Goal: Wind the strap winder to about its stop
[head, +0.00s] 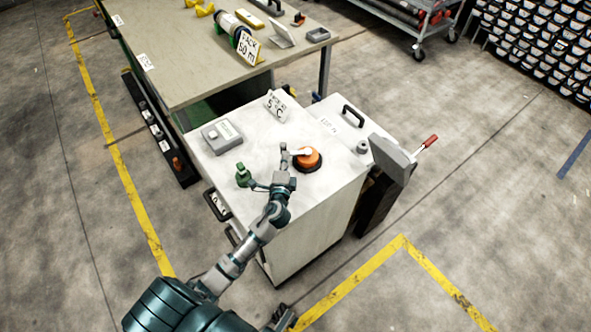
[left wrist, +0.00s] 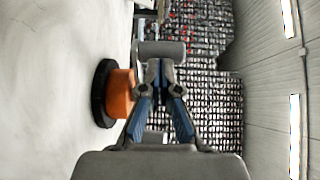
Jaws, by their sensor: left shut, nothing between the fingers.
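An orange round knob (head: 307,160) on a black base, with a pale bar across its top, sits on the white cabinet top. It also shows in the left wrist view (left wrist: 121,93), left of my fingers. A grey housing (head: 393,160) with a red-tipped crank handle (head: 430,142) stands at the cabinet's right side. I cannot tell for sure which of these is the strap winder. My left gripper (head: 284,153) is shut and empty, just left of the orange knob, and its blue fingers show in the left wrist view (left wrist: 160,75).
A workbench (head: 180,60) stands behind. Yellow lines mark open floor at front right.

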